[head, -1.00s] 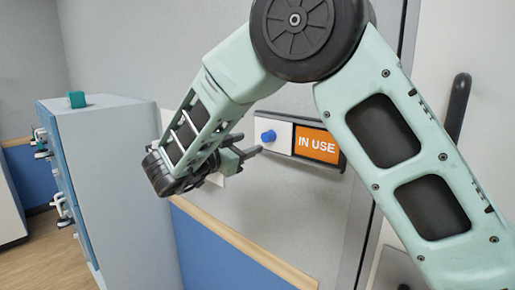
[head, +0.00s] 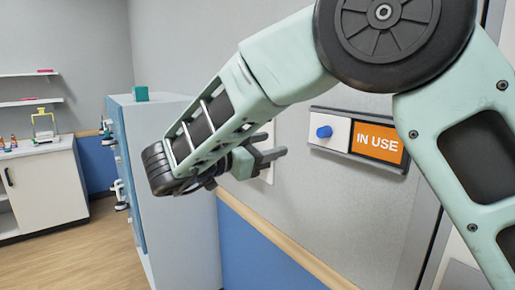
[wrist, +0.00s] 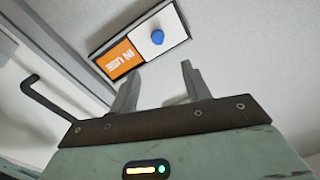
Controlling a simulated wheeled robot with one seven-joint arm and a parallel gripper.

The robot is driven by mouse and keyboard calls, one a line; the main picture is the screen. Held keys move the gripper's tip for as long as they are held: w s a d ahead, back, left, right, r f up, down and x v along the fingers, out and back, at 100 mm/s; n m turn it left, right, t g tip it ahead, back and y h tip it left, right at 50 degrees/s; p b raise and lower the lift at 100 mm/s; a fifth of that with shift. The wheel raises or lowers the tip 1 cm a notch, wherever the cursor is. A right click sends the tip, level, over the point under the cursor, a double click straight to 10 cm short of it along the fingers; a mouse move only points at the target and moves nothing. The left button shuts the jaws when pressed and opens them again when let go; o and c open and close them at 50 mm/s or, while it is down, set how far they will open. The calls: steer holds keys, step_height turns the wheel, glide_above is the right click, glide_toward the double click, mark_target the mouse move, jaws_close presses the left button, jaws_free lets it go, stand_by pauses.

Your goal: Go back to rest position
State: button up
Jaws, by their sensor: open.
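My gripper (head: 272,157) is open and empty, its two fingers apart, beside the grey wall in the head view. It also shows in the wrist view (wrist: 158,88), with clear space between the fingers. A sign slider panel (head: 358,140) on the wall has an orange "IN USE" face (head: 377,144) and a white part with a blue knob (head: 324,132). The gripper is to the left of the knob and apart from it. In the wrist view the knob (wrist: 158,37) lies beyond the fingertips.
A grey-white cabinet (head: 180,140) with a teal cube (head: 140,93) on top stands to the left. A counter (head: 45,185) with small items is at far left. A wooden rail (head: 285,243) runs along the wall. A black door handle (wrist: 43,98) shows in the wrist view. Open floor lies at lower left.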

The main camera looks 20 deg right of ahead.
steer(key=w+a+f+n+t+y+b, duration=0.1)
steer(key=w+a+f+n+t+y, duration=0.1)
steer(key=w+a+n+t+y, duration=0.65)
steer(key=s+a+f+n+g+y+b, duration=0.1)
steer(key=s+a+f+n+g+y, duration=0.3)
steer(key=s+y, duration=0.3)
steer(key=s+a+f+n+g+y, duration=0.2)
steer(key=s+a+f+n+y, duration=0.2)
steer(key=s+n+y, duration=0.25)
steer(key=s+d+f+n+g, duration=0.1)
steer(key=s+d+f+g, duration=0.15)
steer(key=s, duration=0.25)
steer(key=s+d+f+n+g+b, duration=0.1)
steer(key=s+f+g, duration=0.15)
steer(key=s, duration=0.25)
steer(key=s+d+f+n+g, duration=0.1)
steer(key=s+f, duration=0.2)
steer(key=s, duration=0.2)
steer(key=s+d+f+n+g+h, duration=0.2)
steer(key=s+d+f+g+h, duration=0.2)
steer(key=s+d, duration=0.6)
steer(key=shift+d+n+h+b, duration=0.15)
steer(key=shift+n+h+b, duration=0.15)
steer(key=shift+h, duration=0.2)
steer(key=shift+w, duration=0.1)
